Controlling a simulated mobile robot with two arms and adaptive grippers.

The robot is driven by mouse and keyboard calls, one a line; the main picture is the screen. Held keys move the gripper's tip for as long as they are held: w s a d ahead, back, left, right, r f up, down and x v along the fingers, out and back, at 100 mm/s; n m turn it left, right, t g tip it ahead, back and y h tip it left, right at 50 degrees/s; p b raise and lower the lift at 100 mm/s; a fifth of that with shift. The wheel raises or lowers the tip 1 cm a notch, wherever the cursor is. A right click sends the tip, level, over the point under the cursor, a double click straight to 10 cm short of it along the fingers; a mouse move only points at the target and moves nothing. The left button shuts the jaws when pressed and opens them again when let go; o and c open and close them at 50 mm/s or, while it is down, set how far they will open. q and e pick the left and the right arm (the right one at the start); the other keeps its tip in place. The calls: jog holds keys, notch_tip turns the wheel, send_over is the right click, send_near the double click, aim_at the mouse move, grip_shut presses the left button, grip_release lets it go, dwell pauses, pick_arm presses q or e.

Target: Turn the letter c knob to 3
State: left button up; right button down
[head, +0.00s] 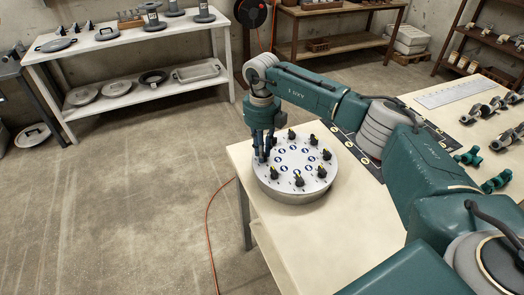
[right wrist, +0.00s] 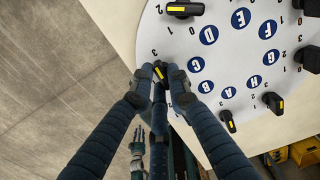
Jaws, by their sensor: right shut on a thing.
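The round white knob panel (head: 300,160) sits on the near left corner of the table, with several black knobs around its rim. Blue letter discs mark the knobs. In the right wrist view, the letter C disc (right wrist: 196,64) lies just right of my fingertips. My right gripper (head: 262,158) reaches down at the panel's left side. It is shut on the C knob (right wrist: 159,73), whose yellow pointer shows slanted between the fingertips. I cannot tell which number it points to. A teal arm end, apparently my left gripper (right wrist: 138,145), shows small beyond the right fingers; its jaws are unclear.
The D knob (right wrist: 184,9) and A knob (right wrist: 228,120) stand nearby on the rim; the B knob is hidden behind a finger. Teal fittings (head: 495,180) lie at the table's right. A white shelf (head: 135,40) stands at back left.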

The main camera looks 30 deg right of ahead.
jog(key=shift+r, duration=0.1)
jog(key=c, duration=1.7)
grip_release()
jog(key=shift+o, duration=0.2)
notch_tip(320, 180, up, 12)
